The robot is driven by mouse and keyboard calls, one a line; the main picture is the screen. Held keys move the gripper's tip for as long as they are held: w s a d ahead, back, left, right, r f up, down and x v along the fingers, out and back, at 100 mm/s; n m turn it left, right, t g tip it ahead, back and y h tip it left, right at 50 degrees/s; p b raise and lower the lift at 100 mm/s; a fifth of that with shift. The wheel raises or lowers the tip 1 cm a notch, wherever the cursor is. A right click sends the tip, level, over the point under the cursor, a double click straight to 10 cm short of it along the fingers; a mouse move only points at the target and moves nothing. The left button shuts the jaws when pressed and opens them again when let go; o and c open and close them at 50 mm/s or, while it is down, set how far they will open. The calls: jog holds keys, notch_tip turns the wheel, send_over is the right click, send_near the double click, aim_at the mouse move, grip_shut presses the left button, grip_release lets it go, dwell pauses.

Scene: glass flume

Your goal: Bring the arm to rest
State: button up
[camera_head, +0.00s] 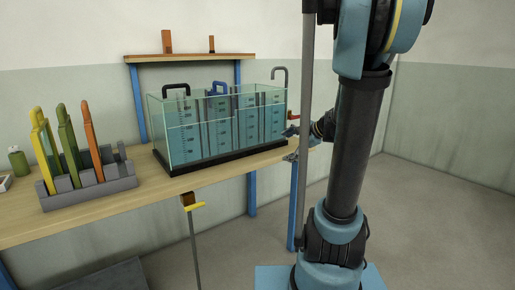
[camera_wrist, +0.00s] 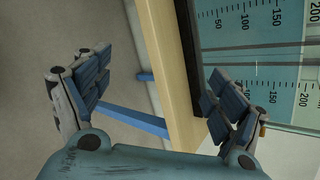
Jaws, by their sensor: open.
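My gripper (camera_head: 290,145) is at the right end of the glass flume (camera_head: 218,128), partly behind my upright arm in the head view. In the wrist view my gripper (camera_wrist: 160,85) is open, with its two fingers spread apart and nothing between them. The wooden bench edge (camera_wrist: 165,60) runs through the gap between the fingers. The right finger overlaps the flume's dark base and scaled glass in that view. I cannot tell whether it touches them.
The flume stands on the bench (camera_head: 150,200), with a red handle (camera_head: 293,116) at its right end. A grey rack (camera_head: 90,190) holds yellow, green and orange plates at left. A wall shelf (camera_head: 190,57) is behind. The floor at right (camera_head: 440,200) is clear.

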jog(key=s+d+f+n+g+h, duration=0.1)
jog(key=s+f+n, duration=0.3)
jog(key=s, duration=0.5)
jog(key=s+d+f+n+g+h, duration=0.2)
jog(key=s+n, duration=0.4)
jog(key=s, duration=0.3)
jog(key=s+d+f+n+g+h, duration=0.1)
jog(key=s+d+f+n+h, duration=0.2)
jog(key=s, duration=0.6)
notch_tip(320, 180, down, 3)
jog(key=shift+s+f+n+g+h, duration=0.2)
jog(key=shift+n+g+h, duration=0.2)
jog(key=shift+n+h, duration=0.7)
jog(key=shift+d, duration=0.1)
